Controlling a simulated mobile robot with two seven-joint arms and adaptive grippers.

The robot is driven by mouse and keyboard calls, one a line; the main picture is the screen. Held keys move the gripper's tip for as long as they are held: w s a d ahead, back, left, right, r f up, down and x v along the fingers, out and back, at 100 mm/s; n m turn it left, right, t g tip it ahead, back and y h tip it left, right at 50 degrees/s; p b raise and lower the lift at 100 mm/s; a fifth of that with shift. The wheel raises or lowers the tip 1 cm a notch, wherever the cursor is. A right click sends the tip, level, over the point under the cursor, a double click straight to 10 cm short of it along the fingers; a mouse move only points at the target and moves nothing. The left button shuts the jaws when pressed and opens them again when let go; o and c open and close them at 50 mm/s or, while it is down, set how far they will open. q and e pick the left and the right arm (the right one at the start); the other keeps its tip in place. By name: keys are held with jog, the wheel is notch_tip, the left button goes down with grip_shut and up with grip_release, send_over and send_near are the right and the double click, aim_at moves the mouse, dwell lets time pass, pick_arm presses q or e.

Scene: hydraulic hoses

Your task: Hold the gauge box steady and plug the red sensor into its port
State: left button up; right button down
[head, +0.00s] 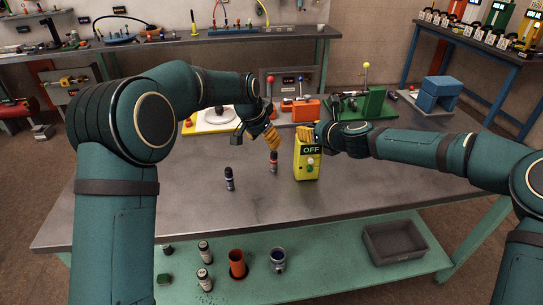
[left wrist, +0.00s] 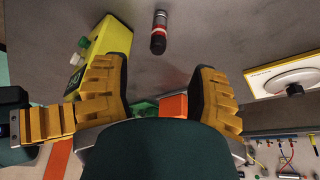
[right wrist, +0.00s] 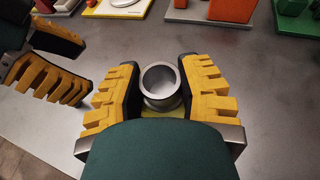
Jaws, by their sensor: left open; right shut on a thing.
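The yellow gauge box (head: 307,162) stands upright on the bench, its display reading OFF. My right gripper (head: 309,133) is shut on its top part. In the right wrist view a grey round open port (right wrist: 161,88) shows between the fingers, with a little yellow of the box below. The red-banded black sensor (head: 273,162) stands on the bench left of the box; it also shows in the left wrist view (left wrist: 158,34). My left gripper (head: 271,138) is open and empty, just above and behind the sensor in the head view, apart from it.
A blue-banded sensor (head: 229,179) stands farther left on the bench (head: 190,205). Behind are a white round fixture on a yellow-edged board (head: 215,117), an orange block (head: 307,110) and a green fixture (head: 369,104). The bench's front is clear. A lower shelf holds a grey bin (head: 394,242).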

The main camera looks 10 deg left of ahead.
aim_at(273, 153)
pick_arm(q)
jog(key=shift+w+d+f+n+t+y, duration=0.2)
jog(key=shift+w+d+f+n, duration=0.3)
jog(key=shift+f, duration=1)
jog(key=shift+w+d+f+n+t+y, duration=0.1)
jog(key=shift+w+d+f+n+y, duration=0.35)
jog(key=shift+f, duration=1.1)
jog(key=shift+w+d+f+n+t+h, duration=0.1)
jog(key=shift+w+d+f+n, duration=0.15)
jog(key=shift+w+f+n, duration=0.9)
jog(key=shift+s+f+m, duration=0.35)
jog(key=shift+s+m, duration=0.05)
jog(key=shift+m, duration=0.1)
grip_shut()
